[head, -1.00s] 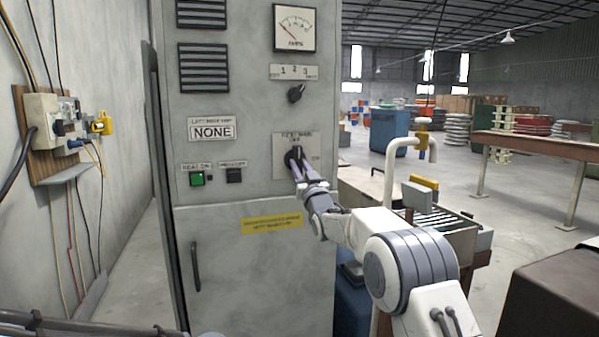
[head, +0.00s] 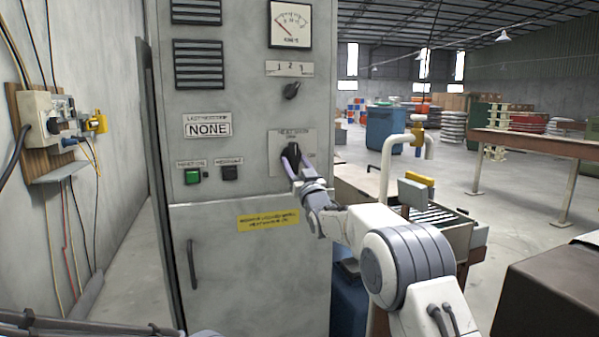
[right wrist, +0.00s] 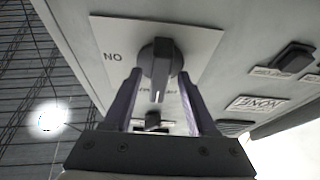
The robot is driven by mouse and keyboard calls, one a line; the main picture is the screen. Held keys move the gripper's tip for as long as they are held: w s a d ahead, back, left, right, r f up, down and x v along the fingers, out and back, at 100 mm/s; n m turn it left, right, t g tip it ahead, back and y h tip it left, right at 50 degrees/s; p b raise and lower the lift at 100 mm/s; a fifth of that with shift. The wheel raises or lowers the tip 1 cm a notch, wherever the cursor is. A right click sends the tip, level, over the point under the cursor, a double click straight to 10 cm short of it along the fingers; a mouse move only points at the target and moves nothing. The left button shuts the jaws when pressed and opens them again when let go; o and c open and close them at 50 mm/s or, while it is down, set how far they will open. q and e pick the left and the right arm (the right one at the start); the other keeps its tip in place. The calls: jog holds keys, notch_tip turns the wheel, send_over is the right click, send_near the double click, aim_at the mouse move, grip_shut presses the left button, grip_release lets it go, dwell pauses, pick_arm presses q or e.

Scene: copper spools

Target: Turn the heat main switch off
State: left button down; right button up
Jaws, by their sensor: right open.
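The heat main switch (head: 293,151) is a black rotary knob on a pale plate on the grey cabinet front. It stands about upright, towards the label above it. In the right wrist view the knob (right wrist: 160,62) shows a white mark pointing down the picture, away from the upside-down ON label, which is at the left. My right gripper (head: 295,163) is open, its two purple fingers on either side of the knob. In the right wrist view gaps show between the fingers (right wrist: 159,78) and the knob.
A smaller selector knob (head: 292,90) and an ammeter (head: 290,25) sit above the switch. A green button (head: 192,176) and a black button (head: 230,173) are to its left. A white pipe (head: 388,160) and a roller conveyor (head: 432,218) stand right of the cabinet.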

jog(key=b+v, duration=0.2)
jog(key=v, duration=0.8)
jog(key=shift+b, duration=0.4)
jog(key=shift+s, duration=0.1)
